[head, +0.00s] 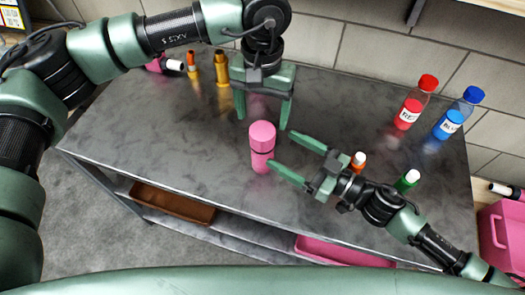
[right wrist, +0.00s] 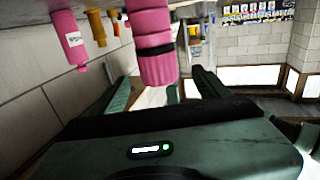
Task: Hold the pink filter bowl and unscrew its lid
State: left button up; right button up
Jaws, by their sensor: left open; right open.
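The pink filter bowl (head: 262,160) stands upright on the grey metal table, with its pink lid (head: 262,134) on top. A dark ring separates the two. In the right wrist view the picture is upside down, and the bowl (right wrist: 149,20) hangs from the top with the lid (right wrist: 157,69) below. My left gripper (head: 263,119) is open and points down, just behind and above the lid, apart from it. My right gripper (head: 282,150) is open and comes from the right, its fingertips beside the bowl. In the right wrist view, the lid shows between its fingers (right wrist: 160,92).
The table (head: 150,130) is clear left of the bowl. Orange (head: 193,70) and gold (head: 222,72) filters and a pink one (head: 160,65) are at the back left. Red (head: 408,115) and blue (head: 448,125) bottles stand back right. Orange (head: 359,160) and green (head: 405,181) bottles stand near my right arm.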

aim_at(271, 152)
jog(key=f, duration=0.4)
jog(key=shift+w, duration=0.25)
jog(key=x, duration=0.7)
jog(key=shift+w+a+f, duration=0.1)
jog(key=shift+a+f, duration=0.15)
grip_shut()
